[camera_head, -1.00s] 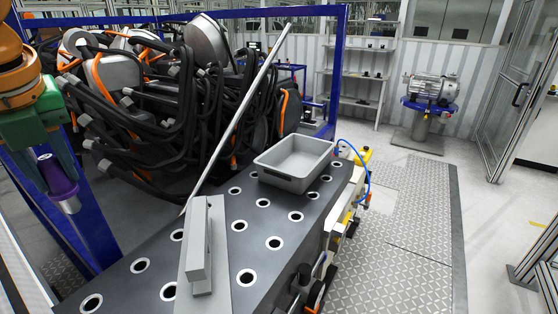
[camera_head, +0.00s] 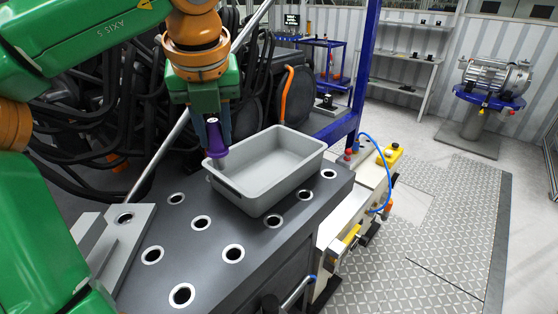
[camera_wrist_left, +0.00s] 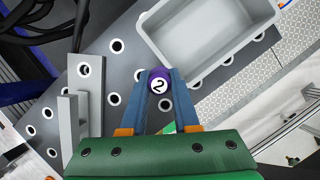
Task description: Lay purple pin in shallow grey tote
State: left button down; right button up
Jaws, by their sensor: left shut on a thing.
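The purple pin (camera_head: 215,142) hangs upright below my left gripper (camera_head: 210,122), which is shut on it. In the left wrist view the pin (camera_wrist_left: 159,83) shows its purple top with a white disc marked 2, between the blue fingers of my left gripper (camera_wrist_left: 160,95). The shallow grey tote (camera_head: 268,198) stands on the dark table and looks empty. In the head view the pin is at the tote's left rim; in the wrist view the tote (camera_wrist_left: 190,85) lies just beyond the pin. The height of the pin above the rim is hard to tell. My right gripper is out of view.
The dark table (camera_head: 206,262) has several white-ringed holes. A grey metal bracket (camera_head: 108,245) stands at its left end. A long slanted bar (camera_head: 160,155) and black hoses rise behind the table. A blue frame post (camera_head: 366,75) is behind the tote.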

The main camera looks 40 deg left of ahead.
pick_arm(q)
jog(key=w+f+p, duration=0.1)
jog(key=w+f, duration=0.2)
jog(key=w+a+f+p, duration=0.1)
jog(key=w+f, duration=0.2)
jog(key=f, duration=0.1)
jog(key=w+a+f+p, duration=0.1)
jog(key=w+f, duration=0.2)
jog(key=f, duration=0.1)
jog(key=shift+w, duration=0.2)
jog(key=shift+a+f, duration=0.1)
jog(key=shift+a, duration=0.05)
jog(key=shift+w+f, duration=0.1)
jog(key=shift+f, duration=0.1)
jog(key=c, duration=0.7)
grip_release()
jog(key=shift+o, duration=0.2)
